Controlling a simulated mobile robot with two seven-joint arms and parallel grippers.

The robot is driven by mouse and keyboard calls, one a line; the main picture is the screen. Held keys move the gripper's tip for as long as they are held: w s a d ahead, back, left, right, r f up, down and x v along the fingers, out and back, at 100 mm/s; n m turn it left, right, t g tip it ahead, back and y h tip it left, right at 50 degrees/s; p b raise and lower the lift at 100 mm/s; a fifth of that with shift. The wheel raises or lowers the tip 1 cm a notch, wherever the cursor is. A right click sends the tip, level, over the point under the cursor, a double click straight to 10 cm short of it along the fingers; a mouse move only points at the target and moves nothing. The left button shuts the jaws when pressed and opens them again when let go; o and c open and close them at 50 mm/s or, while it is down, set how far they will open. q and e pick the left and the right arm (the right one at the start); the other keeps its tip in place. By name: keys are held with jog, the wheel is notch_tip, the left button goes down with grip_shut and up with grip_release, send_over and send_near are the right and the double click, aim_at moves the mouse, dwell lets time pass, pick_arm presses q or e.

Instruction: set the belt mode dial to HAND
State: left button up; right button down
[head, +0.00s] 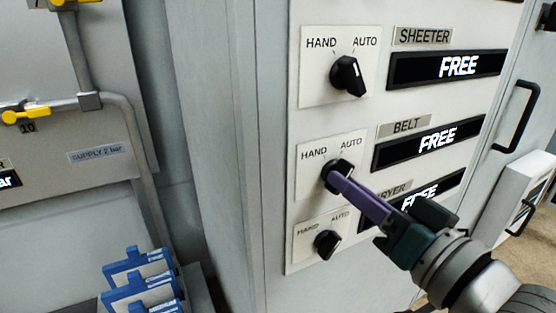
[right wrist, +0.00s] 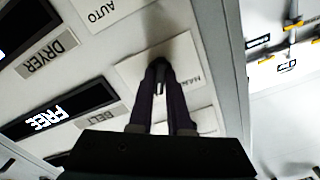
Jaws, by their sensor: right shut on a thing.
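The belt mode dial (head: 345,166) is a black knob on a white plate marked HAND and AUTO, in the middle row of the panel. My right gripper (head: 335,180) reaches in from the lower right with its purple fingers at this knob. In the right wrist view the two fingers (right wrist: 161,72) are shut on the dial (right wrist: 160,87), one on each side, in front of its white plate. The fingers hide part of the knob, so I cannot tell which word it points to. My left gripper is not in view.
The sheeter dial (head: 347,76) is above and the dryer dial (head: 327,243) close below. The belt display (head: 435,140) reads FREE. A black door handle (head: 516,115) is at the right. Blue-framed holders (head: 140,280) stand at the lower left.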

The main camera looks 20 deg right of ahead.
dwell(0.5)
jog(key=shift+n, duration=0.3)
jog(key=n+p, duration=0.3)
jog(key=n, duration=0.8)
jog(key=shift+d, duration=0.1)
jog(key=shift+n, duration=0.3)
jog(key=c, duration=0.9)
grip_release()
jog(key=shift+o, duration=0.2)
